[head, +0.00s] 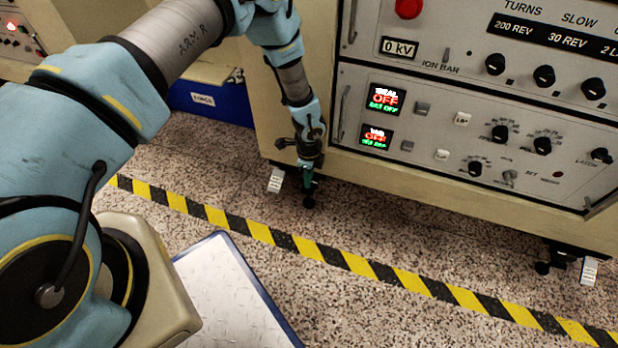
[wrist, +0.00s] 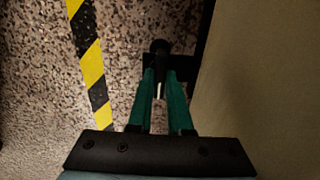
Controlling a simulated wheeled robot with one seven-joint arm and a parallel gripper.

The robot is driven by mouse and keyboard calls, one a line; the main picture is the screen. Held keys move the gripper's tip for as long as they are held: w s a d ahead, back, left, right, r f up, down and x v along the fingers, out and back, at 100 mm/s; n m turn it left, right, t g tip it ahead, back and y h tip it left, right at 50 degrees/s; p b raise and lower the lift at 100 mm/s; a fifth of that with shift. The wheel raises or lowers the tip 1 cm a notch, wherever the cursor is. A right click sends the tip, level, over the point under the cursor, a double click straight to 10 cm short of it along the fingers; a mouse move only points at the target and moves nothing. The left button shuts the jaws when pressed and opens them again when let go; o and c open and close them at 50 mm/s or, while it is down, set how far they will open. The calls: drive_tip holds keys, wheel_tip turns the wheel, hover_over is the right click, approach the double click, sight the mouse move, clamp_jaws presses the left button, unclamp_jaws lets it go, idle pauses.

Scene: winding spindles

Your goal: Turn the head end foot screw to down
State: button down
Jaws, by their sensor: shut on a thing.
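My gripper (head: 308,178) points down at the near left bottom corner of the beige cabinet (head: 440,190). A black foot screw (head: 309,201) stands on the floor there, just under the fingertips. In the wrist view the teal fingers of my gripper (wrist: 160,78) are shut on the foot screw (wrist: 159,48), whose dark top shows between and beyond the tips with a thin white mark. A white tag (head: 276,180) hangs beside this foot; its print is too small to read. Another black foot (head: 543,267) with a white tag (head: 589,270) is at the cabinet's right.
The cabinet wall (wrist: 265,90) rises close on the right in the wrist view. A yellow-black floor stripe (head: 330,255) runs in front of the cabinet. A blue bin (head: 210,100) stands to the left. The speckled floor between the two feet is clear.

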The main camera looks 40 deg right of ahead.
drive_tip(key=c, duration=0.8)
unclamp_jaws()
drive_tip(key=shift+c, duration=0.2)
wheel_tip(320, 180, up, 11)
drive_tip(key=p, duration=0.3)
drive_tip(key=shift+f, duration=0.1)
